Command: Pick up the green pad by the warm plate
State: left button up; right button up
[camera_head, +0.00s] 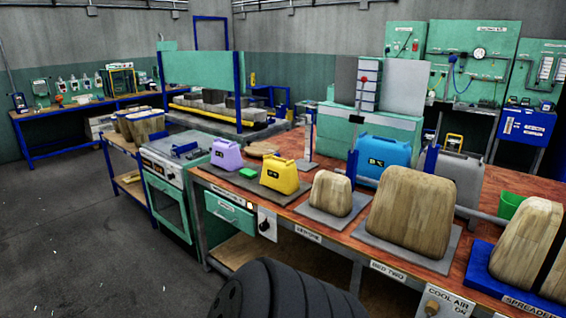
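A green oven-like unit (168,195) with a grey top stands to the left of the bench; I cannot tell for sure which surface is the warm plate. Neither of my grippers is in view. A black ribbed part of my own body shows at the bottom centre, well below and in front of the pad.
Wooden blocks (409,209) sit on grey plates along the bench front, right of the yellow jug. A blue jug (383,156), blue posts and a green cup (510,205) stand farther back or right. Floor (75,235) at left is clear.

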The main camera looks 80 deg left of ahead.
aim_at(246, 173)
jog(key=u, duration=3)
